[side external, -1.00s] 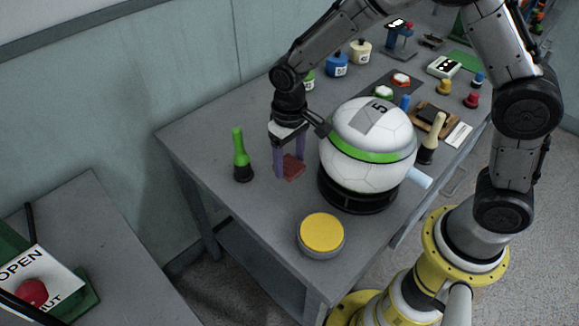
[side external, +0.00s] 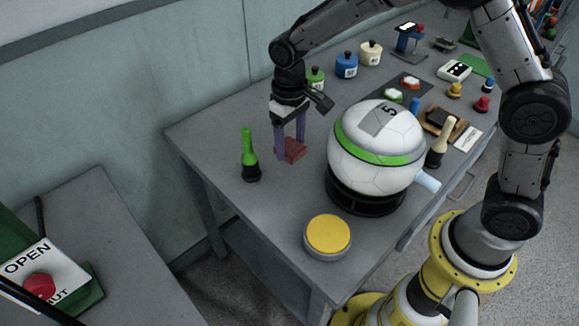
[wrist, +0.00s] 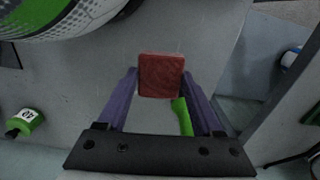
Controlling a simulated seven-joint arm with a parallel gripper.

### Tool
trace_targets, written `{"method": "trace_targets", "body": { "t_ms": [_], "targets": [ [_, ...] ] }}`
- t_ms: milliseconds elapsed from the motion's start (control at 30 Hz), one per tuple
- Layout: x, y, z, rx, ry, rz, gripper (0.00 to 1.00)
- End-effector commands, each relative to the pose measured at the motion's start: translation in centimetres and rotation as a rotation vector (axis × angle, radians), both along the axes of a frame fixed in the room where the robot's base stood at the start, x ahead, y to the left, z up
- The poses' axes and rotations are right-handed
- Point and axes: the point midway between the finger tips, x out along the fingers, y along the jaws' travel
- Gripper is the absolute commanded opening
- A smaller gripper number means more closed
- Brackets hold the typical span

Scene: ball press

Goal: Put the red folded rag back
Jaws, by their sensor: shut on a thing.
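The red folded rag (side external: 291,149) is a small dark-red block in the side view, and it shows as a flat red square in the wrist view (wrist: 161,76). My gripper (side external: 290,147) points down with its two purple fingers shut on the rag, one finger on each side. The wrist view shows the rag between the fingertips (wrist: 160,74). The rag is over the grey table, left of the large ball; the exact gap beneath it is hard to tell.
A green-necked item with a black base (side external: 249,158) stands just left of the rag. The white-and-green ball (side external: 376,145) sits on a black ring to the right. A yellow button (side external: 328,234) is in front. Small jars (side external: 346,66) stand behind.

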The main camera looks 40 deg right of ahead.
Motion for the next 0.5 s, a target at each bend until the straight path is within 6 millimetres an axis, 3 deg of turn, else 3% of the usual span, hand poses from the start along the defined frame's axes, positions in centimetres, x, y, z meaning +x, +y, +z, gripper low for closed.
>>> {"method": "trace_targets", "body": {
  "t_ms": [33, 200, 333, 500],
  "targets": [
    [1.4, -0.9, 0.3, 0.0, -0.004, -0.005, 0.23],
    [4.8, -3.8, 0.9, 0.002, -0.013, -0.04, 0.23],
    [5.6, -5.2, 0.2, 0.001, -0.011, -0.073, 0.23],
    [5.5, -5.5, -2.7, 0.001, -0.007, -0.079, 0.23]
  ]
}}
